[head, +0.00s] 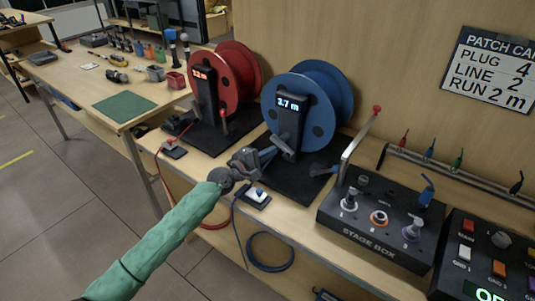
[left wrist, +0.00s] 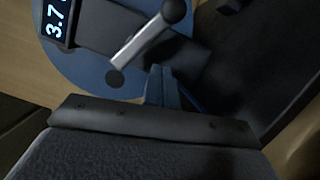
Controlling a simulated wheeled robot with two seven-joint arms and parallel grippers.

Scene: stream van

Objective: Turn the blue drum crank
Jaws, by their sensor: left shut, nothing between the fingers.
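The blue drum (head: 326,88) stands on a dark base on the bench, with a display reading 3.7 m; its face also fills the upper left of the left wrist view (left wrist: 85,75). Its crank shows in the left wrist view as a light grey arm (left wrist: 142,40) with a dark round knob at its upper end. In the head view the crank is small and partly hidden, so its angle is unclear. My left gripper (head: 268,154) is in front of the drum's lower part. Its fingers (left wrist: 162,85) are together and empty, just below the crank arm; contact cannot be told.
A red drum (head: 237,80) stands to the left. A stage box (head: 375,228) with a red-knobbed lever (head: 360,135) stands to the right. A small switch pad (head: 257,200) lies below my left gripper, and a blue cable coil (head: 270,252) hangs at the bench front.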

